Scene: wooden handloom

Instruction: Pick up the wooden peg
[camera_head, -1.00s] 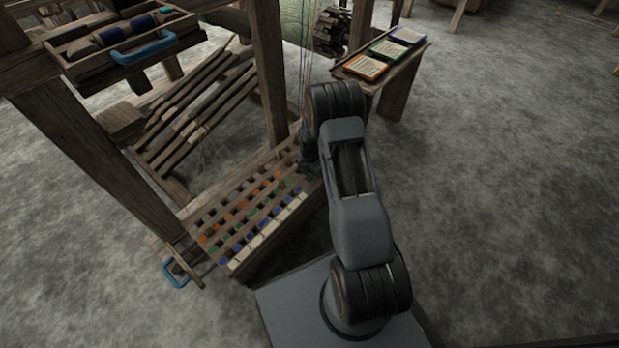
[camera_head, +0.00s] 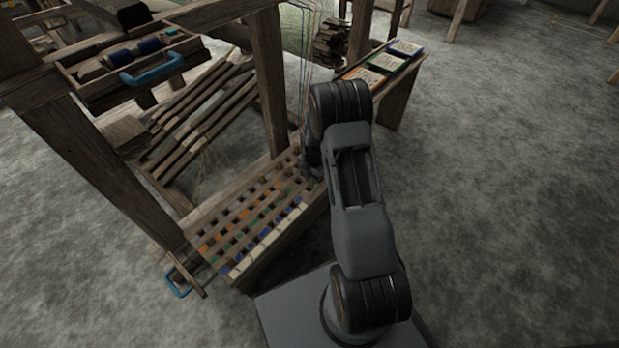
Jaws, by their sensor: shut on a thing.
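A slanted wooden peg board (camera_head: 213,212) lies at the foot of the loom, left of my arm. It has rows of dark holes and small orange, green, blue and white markings. My gripper (camera_head: 306,172) is small and dark at the board's far right end, partly behind my arm. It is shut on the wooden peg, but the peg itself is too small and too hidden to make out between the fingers. I cannot tell whether the peg is in a hole or clear of the board.
A loom post (camera_head: 270,75) stands close behind the board, with thin hanging cords (camera_head: 305,60) near my wrist. An open drawer with a blue handle (camera_head: 152,72) is at upper left. A bench (camera_head: 398,88) with coloured cards stands beyond my arm. The floor at right is clear.

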